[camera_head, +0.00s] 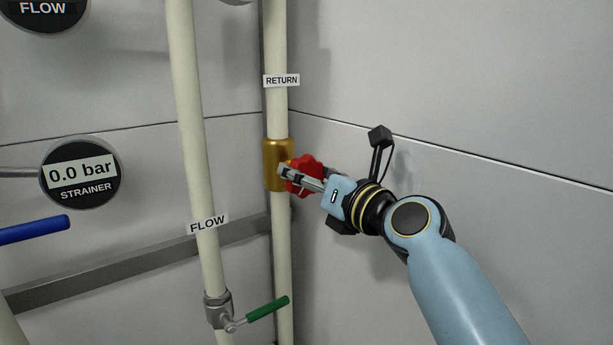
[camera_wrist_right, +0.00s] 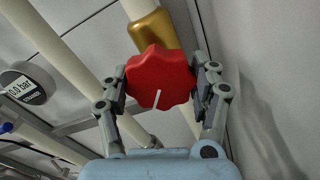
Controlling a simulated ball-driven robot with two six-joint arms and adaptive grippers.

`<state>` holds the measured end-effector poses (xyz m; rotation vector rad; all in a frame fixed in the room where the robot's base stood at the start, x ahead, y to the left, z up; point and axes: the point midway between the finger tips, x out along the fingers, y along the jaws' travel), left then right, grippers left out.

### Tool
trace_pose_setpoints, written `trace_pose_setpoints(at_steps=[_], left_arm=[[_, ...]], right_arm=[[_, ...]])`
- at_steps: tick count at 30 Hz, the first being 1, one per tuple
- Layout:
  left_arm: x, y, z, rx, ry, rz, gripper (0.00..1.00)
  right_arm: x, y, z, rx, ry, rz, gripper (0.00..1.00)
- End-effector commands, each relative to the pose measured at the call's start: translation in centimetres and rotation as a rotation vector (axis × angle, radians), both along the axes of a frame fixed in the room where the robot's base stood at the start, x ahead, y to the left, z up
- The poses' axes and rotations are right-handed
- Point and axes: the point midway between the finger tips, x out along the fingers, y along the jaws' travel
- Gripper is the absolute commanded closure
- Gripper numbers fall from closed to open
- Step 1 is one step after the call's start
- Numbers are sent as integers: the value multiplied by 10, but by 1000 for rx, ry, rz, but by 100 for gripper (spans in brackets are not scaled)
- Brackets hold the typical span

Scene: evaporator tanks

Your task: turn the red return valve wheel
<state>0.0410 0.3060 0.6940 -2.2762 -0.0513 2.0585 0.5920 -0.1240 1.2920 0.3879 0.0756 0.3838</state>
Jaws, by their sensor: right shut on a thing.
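The red return valve wheel (camera_head: 306,172) sits on a brass valve body (camera_head: 271,164) on the pipe labelled RETURN (camera_head: 282,80). My right gripper (camera_head: 288,174) reaches in from the right and is shut on the wheel. In the right wrist view the red wheel (camera_wrist_right: 160,78) lies between the two fingers of the right gripper (camera_wrist_right: 162,88), one on each side. A white mark shows on the wheel's face there. The brass body (camera_wrist_right: 150,32) shows behind the wheel. In the head view the gripper hides part of the wheel. My left gripper is not in view.
The FLOW pipe (camera_head: 196,160) runs left of the return pipe, with a green lever (camera_head: 268,308) low down. A strainer gauge (camera_head: 81,172) reads 0.0 bar. A blue handle (camera_head: 35,229) is at the left. A plain grey wall (camera_head: 480,90) stands close on the right.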

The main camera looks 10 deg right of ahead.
Motion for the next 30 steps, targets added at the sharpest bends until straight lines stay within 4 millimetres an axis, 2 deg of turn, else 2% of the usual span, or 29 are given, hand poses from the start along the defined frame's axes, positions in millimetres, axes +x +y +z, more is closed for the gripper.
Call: trace_pose_setpoints(at_steps=[1,12,28,29,30], left_arm=[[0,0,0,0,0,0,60],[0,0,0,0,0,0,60],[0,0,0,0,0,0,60],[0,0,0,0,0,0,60],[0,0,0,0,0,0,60]], right_arm=[[-1,0,-6,25,22,2,70],[-1,0,-6,166,81,2,70],[-1,0,-7,187,91,2,70],[-1,0,-7,187,91,2,37],[-1,0,-7,187,91,2,32]])
